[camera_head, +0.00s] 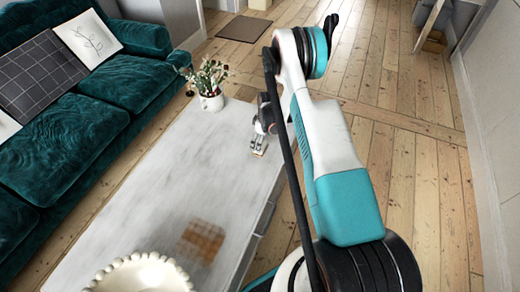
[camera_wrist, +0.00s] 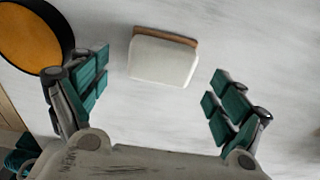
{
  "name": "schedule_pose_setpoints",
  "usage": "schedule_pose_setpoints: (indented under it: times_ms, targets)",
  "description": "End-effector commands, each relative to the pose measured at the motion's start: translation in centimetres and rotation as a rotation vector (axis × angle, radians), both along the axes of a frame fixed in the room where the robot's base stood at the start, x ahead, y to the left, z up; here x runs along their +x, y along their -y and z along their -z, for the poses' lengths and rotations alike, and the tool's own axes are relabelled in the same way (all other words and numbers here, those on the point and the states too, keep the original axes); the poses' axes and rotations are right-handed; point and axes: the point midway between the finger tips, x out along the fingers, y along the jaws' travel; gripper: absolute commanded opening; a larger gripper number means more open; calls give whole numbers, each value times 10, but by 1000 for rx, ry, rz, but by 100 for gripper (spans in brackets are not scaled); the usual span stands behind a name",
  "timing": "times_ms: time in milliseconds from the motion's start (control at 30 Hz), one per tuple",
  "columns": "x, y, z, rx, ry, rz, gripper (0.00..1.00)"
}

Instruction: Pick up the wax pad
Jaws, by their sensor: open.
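The likely wax pad is a white block with a brown edge (camera_wrist: 163,58). In the wrist view it lies on the pale tabletop, upper middle, between the lines of my two fingers. My gripper (camera_wrist: 160,78) is open, with one teal-padded finger on each side and clear gaps to the pad; neither finger touches it. In the head view my gripper (camera_head: 262,125) is over the table's right edge area, and a small pale and tan piece (camera_head: 258,145) shows just below it; it is too small to tell clearly.
A round black-rimmed dish with an orange inside (camera_wrist: 30,38) lies left of my gripper. The long marbled table (camera_head: 150,190) carries a potted plant (camera_head: 210,100) and a beaded white bowl (camera_head: 140,275). A teal sofa (camera_head: 60,140) stands left; floorboards are open at right.

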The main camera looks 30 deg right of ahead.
Motion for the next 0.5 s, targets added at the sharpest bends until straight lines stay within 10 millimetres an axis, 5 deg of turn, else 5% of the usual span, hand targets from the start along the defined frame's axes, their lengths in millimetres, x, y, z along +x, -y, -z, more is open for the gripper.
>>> schedule_pose_setpoints:
  times_ms: [200,467,500]
  targets:
    - [2,-3,33,0,0,0,89]
    - [2,-3,34,0,0,0,89]
    - [2,-3,34,0,0,0,80]
